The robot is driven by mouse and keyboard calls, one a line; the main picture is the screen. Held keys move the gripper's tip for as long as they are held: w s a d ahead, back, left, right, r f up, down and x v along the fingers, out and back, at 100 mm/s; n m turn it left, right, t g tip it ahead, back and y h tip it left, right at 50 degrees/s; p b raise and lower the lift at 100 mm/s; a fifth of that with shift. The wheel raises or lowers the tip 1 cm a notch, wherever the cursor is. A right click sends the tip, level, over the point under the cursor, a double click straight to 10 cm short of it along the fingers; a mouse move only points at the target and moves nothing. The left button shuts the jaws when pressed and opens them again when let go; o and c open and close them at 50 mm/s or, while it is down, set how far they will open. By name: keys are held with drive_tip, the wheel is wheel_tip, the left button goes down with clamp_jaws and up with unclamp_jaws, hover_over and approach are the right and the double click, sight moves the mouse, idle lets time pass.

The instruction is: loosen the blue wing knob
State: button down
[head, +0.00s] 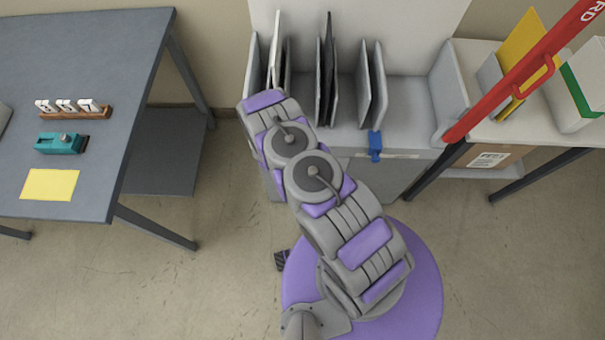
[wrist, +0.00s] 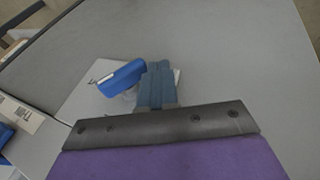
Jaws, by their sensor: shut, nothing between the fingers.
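In the wrist view the knob (wrist: 122,78) is a tilted blue bar on a pale round base, against a white label on the grey panel. My gripper (wrist: 160,68) shows there as two blue-grey fingers, shut together and empty, just right of the knob. I cannot tell whether they touch it. In the head view my arm hides the gripper.
Several upright plates (head: 328,70) stand in the rack. A red bar (head: 520,75) slants over the right table (head: 470,85), which holds folders and a box. The left grey table (head: 110,60) carries number blocks, a teal device (head: 60,144) and a yellow sheet (head: 50,184).

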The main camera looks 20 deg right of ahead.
drive_tip(key=shift+d+f+b, duration=0.15)
drive_tip(key=shift+f+b, duration=0.4)
drive_tip(key=shift+f, duration=0.35)
idle(0.8)
drive_tip(key=shift+d, duration=0.4)
drive_tip(key=shift+d+r, duration=0.1)
